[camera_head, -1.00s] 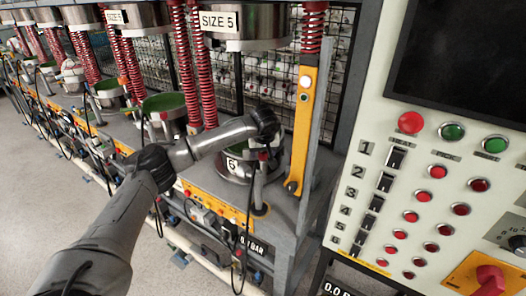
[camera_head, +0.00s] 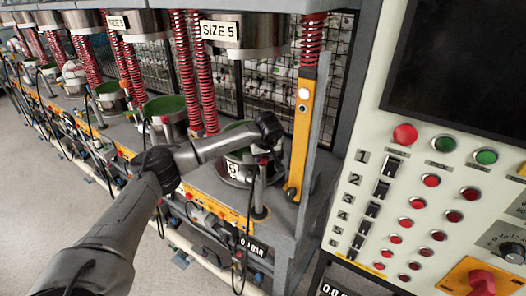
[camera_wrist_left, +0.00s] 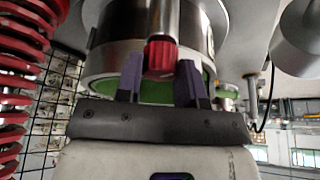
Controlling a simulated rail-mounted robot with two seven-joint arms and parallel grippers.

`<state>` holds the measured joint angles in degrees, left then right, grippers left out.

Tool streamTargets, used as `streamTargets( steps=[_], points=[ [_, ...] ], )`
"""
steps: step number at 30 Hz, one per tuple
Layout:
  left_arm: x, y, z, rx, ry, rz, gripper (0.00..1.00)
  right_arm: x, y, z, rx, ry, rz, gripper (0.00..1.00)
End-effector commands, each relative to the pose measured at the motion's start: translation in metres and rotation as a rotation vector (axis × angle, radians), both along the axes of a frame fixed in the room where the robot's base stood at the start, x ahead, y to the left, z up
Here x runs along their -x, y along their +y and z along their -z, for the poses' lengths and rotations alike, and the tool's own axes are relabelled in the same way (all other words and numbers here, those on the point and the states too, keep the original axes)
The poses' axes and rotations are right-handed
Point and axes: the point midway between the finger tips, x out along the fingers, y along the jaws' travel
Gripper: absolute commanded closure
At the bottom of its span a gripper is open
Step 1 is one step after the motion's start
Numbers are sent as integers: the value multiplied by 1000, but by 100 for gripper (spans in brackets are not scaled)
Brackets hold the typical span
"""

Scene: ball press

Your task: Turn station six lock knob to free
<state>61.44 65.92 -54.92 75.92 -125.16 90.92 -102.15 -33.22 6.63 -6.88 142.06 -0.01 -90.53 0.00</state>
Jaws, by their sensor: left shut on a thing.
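A red ribbed knob (camera_wrist_left: 161,54) hangs under a metal shaft in the left wrist view, in front of a steel cylinder with a green lining (camera_wrist_left: 155,92). My left gripper (camera_wrist_left: 160,78) has its two dark fingers on either side of the knob, shut on it. In the head view my left gripper (camera_head: 266,158) is at the round steel pot (camera_head: 236,172) marked 5, below the SIZE 5 sign (camera_head: 220,30). The arm's wrist hides part of the pot, and the knob's setting cannot be read. My right gripper is not in view.
A yellow upright bar (camera_head: 299,145) with a lit white lamp stands just right of the pot. Red springs (camera_head: 187,75) rise behind my arm. A control panel (camera_head: 400,150) fills the right side. A hose (camera_head: 240,235) hangs in front. The floor at left is clear.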

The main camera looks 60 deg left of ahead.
Motion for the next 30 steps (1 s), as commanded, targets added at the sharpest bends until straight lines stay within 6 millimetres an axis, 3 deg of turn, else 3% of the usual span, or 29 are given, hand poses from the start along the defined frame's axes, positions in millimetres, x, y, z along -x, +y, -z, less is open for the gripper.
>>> streamTargets(
  steps=[1, 3, 12, 30],
  points=[
    [0, 0, -8, 0, 3, -40, 88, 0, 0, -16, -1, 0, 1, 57],
    [-1, 0, -8, -1, 3, -105, 88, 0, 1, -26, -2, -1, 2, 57],
    [-3, -1, -6, -1, 2, -392, 88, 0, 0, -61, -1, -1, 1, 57],
    [-5, 1, -2, 0, 0, -814, 88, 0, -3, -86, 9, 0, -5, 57]
  ],
)
